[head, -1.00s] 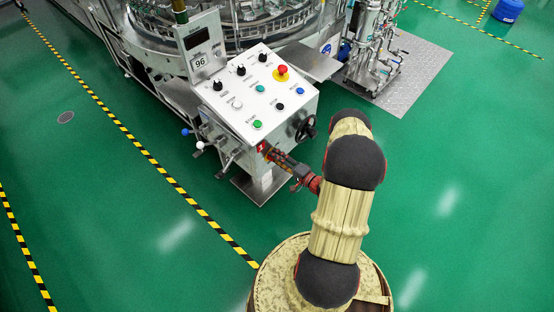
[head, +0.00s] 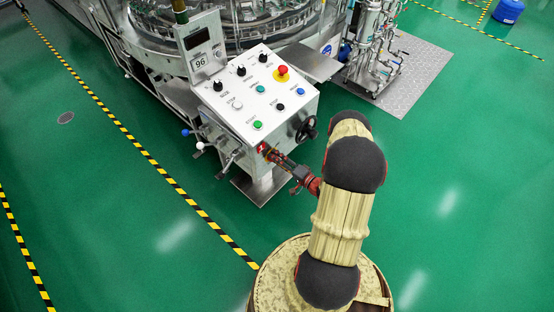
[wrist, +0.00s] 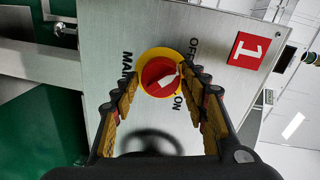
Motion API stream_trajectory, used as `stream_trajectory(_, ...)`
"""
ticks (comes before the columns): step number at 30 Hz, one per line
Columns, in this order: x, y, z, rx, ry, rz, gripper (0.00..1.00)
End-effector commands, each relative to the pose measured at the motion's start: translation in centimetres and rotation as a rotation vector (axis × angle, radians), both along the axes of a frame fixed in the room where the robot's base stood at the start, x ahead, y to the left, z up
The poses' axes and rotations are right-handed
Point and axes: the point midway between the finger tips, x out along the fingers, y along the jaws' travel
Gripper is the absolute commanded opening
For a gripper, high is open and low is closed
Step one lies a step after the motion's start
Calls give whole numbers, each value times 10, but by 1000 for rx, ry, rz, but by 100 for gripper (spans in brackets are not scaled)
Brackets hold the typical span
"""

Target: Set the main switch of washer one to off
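The main switch (wrist: 158,76) is a red round knob on a yellow ring, on the metal side of the control box. In the wrist view, MAIN is printed left of it, OFF at upper right and ON at lower right. A white mark on the knob points right, between OFF and ON; I cannot tell its exact setting. A red plate with a white 1 (wrist: 249,52) is to the right. My gripper (wrist: 164,79) is open, one finger on each side of the knob; contact is unclear. In the head view, my gripper (head: 267,153) is at the box's lower front side.
The control box (head: 250,90) has knobs, coloured buttons and a red emergency stop (head: 282,70) on top. A black handwheel (head: 307,128) is right of the switch; levers (head: 200,146) stick out at left. Green floor (head: 450,160) is clear at right.

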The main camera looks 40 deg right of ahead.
Motion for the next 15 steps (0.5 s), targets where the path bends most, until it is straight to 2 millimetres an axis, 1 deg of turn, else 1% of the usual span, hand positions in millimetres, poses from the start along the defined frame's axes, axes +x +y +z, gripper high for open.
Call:
stream_trajectory(1, 0, 0, 0, 0, -1, 0, 49)
stream_trajectory(6, 0, -1, 1, 0, -1, -1, 57)
stream_trajectory(15, -1, -1, 1, 0, -2, -2, 57)
